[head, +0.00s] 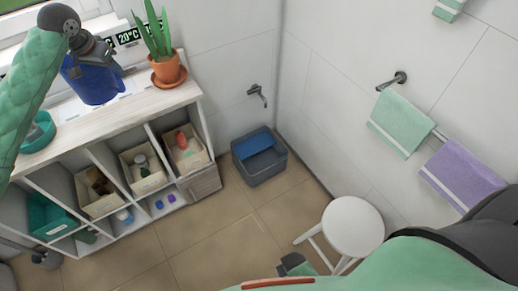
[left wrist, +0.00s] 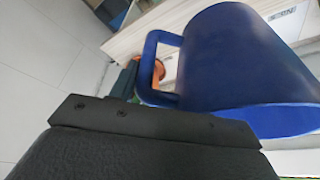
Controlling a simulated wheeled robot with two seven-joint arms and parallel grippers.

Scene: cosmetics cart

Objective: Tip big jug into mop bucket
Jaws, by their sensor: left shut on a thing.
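The big blue jug (head: 88,84) is held above the wooden top of the shelf unit at the left of the head view. My left gripper (head: 100,52) is shut on it. In the left wrist view the jug (left wrist: 235,60) fills the upper right, with its square handle at its left side and a dark finger by the handle. Whether anything is inside the jug is hidden. The grey mop bucket (head: 262,172) stands on the floor in the corner, right of the shelf unit and apart from the jug. A blue part lies across its top.
The shelf unit (head: 110,123) holds several bins and a potted plant (head: 166,71) on top, close right of the jug. A teal bowl (head: 38,132) stands at its left. A white stool (head: 352,232) stands at lower right. Tiled floor before the bucket is clear.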

